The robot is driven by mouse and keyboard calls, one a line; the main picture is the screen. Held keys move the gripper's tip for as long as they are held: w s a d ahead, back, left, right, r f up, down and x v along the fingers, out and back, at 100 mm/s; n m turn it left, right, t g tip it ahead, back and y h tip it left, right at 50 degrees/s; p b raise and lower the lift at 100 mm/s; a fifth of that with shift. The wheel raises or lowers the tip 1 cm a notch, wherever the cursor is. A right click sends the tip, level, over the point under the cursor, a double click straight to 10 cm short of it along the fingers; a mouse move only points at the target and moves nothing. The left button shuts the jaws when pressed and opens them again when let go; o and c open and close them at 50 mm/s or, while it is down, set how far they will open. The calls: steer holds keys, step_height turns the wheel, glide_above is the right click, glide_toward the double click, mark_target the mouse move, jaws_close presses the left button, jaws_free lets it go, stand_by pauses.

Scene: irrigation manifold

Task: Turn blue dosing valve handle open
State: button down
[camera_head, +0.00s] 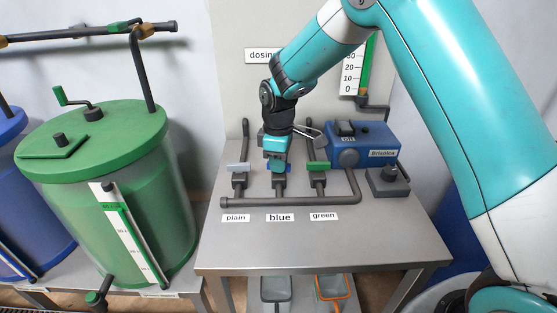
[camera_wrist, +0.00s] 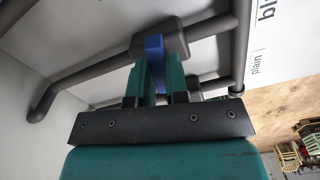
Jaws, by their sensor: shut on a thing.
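The blue dosing valve handle (camera_wrist: 154,50) shows in the wrist view between my gripper's two green fingers. My gripper (camera_wrist: 154,84) is shut on it. In the head view my gripper (camera_head: 276,161) reaches down from above onto the middle valve, behind the "blue" label (camera_head: 280,217). There it hides most of the blue handle. The grey valve body (camera_head: 279,184) shows just below the gripper, on the dark manifold pipe. In the wrist view the blue handle stands against the grey valve body (camera_wrist: 172,38).
The plain valve's pale handle (camera_head: 238,167) is close on the left and the green valve's handle (camera_head: 318,166) close on the right. A blue pump box (camera_head: 378,143) stands at the back right. A green tank (camera_head: 135,190) stands left of the table. The table front (camera_head: 330,245) is clear.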

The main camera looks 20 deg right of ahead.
steer(key=m, duration=0.4)
steer(key=shift+r+m+p, duration=0.1)
steer(key=shift+m+p, duration=0.2)
steer(key=shift+p, duration=0.1)
steer(key=m, duration=0.3)
steer(key=shift+m, duration=0.4)
steer(key=m+p, duration=0.1)
steer(key=m, duration=0.2)
steer(key=shift+m, duration=1.9)
steer(key=c, duration=1.1)
jaws_free()
step_height(320, 180, up, 17)
steer(key=shift+a+r+b, duration=0.1)
steer(key=shift+r+b, duration=0.05)
steer(key=shift+b, duration=0.65)
